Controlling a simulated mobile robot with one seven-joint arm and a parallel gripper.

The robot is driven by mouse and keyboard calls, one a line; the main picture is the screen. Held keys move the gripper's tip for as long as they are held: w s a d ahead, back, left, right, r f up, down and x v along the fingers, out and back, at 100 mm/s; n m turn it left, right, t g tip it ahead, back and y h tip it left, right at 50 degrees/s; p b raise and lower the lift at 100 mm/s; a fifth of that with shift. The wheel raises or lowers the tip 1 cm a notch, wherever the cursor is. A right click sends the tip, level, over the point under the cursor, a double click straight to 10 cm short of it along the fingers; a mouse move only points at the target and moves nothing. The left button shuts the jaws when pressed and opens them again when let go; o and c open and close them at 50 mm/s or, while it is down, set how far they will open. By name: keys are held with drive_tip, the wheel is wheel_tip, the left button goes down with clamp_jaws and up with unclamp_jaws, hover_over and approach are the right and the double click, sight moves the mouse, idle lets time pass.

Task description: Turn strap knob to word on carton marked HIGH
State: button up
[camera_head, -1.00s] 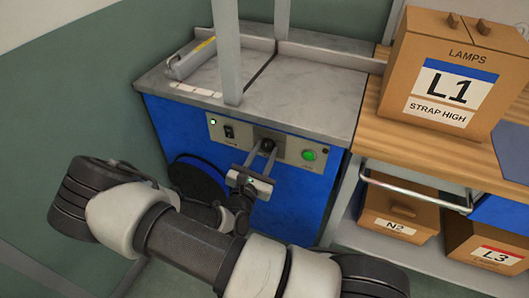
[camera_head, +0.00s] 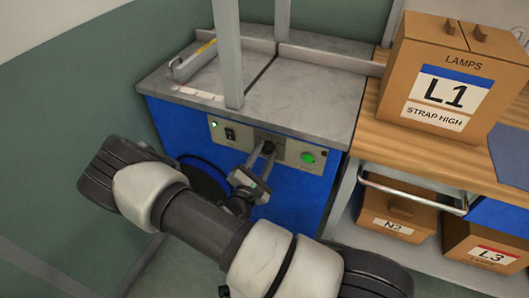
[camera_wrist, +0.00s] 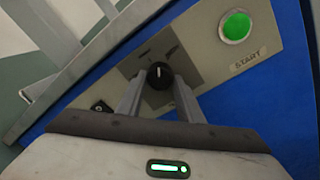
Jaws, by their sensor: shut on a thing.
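The black strap knob (camera_wrist: 159,76) sits on the control panel of the blue machine, and its pale pointer mark points roughly up in the wrist view. Small words lie around it, too blurred to read. My gripper (camera_wrist: 160,92) is shut on the knob, one finger on each side. In the head view my gripper (camera_head: 265,152) reaches the panel from below and is tilted; its fingers partly hide the knob. The carton (camera_head: 438,75) at the right reads LAMPS, L1, STRAP HIGH.
A green START button (camera_wrist: 237,26) is right of the knob. Cartons N2 (camera_head: 398,215) and L3 (camera_head: 485,246) stand on the lower shelf. A metal rail handle (camera_head: 415,193) juts out at the right.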

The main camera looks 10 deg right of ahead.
drive_tip(key=m, duration=0.5)
drive_tip(key=shift+a, duration=0.1)
drive_tip(key=shift+m, duration=0.4)
drive_tip(key=o, duration=1.1)
drive_tip(key=shift+c, duration=0.2)
drive_tip(key=p+v, duration=0.1)
drive_tip(key=v, duration=1.6)
drive_tip(key=shift+a+f+p, duration=0.2)
drive_tip(key=shift+f+p, duration=0.05)
drive_tip(key=shift+p, duration=0.15)
drive_tip(key=shift+r+h, duration=0.1)
drive_tip(key=shift+h, duration=0.2)
